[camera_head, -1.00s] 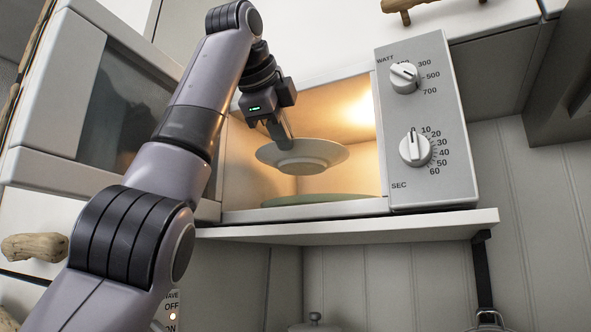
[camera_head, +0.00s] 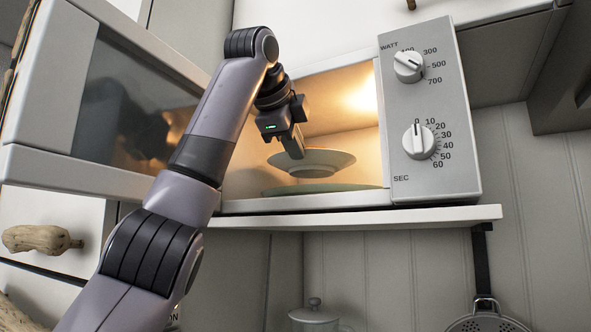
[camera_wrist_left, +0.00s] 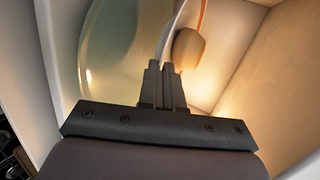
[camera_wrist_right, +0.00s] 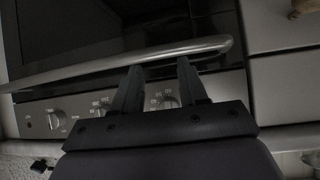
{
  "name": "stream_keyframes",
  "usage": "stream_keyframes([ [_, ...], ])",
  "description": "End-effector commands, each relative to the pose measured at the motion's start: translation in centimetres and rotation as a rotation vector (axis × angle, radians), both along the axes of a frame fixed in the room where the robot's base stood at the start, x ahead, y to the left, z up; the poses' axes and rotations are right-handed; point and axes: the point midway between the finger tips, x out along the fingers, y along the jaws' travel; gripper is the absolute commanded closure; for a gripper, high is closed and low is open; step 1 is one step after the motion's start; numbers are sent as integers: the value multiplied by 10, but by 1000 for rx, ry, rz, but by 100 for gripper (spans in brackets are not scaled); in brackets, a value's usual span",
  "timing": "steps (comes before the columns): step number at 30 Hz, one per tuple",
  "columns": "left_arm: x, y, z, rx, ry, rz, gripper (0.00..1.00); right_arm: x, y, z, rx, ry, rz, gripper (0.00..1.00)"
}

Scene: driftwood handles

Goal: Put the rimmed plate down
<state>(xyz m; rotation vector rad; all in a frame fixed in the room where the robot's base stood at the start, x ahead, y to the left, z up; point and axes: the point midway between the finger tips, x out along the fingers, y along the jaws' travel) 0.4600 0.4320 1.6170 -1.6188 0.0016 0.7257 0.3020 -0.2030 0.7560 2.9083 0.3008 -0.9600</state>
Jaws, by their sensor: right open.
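The white rimmed plate (camera_head: 325,160) is inside the lit microwave, seen from below in the head view. It is held roughly level, low over the pale green turntable (camera_head: 345,187). Whether its foot touches the turntable I cannot tell. My left gripper (camera_head: 297,153) reaches in from the left, with its fingers at the plate's near rim.
The microwave door (camera_head: 120,110) stands open at the left, close to my left arm. The control panel (camera_head: 430,110) with two dials is at the right. A shelf (camera_head: 400,218) runs below. A lidded pot (camera_head: 315,315) and a colander (camera_head: 487,320) are lower down.

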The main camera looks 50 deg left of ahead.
Motion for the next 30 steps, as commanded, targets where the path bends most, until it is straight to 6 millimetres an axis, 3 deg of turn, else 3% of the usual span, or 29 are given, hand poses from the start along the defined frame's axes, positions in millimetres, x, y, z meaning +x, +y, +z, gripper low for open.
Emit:
stream_keyframes([
  [11,0,0,-12,2,-3,-1,100,0,0,0,0,1,0,57],
  [22,1,1,-41,3,-3,0,100,0,0,0,0,1,0,57],
  [30,3,1,-45,2,-5,-1,100,0,0,0,1,1,-1,57],
])
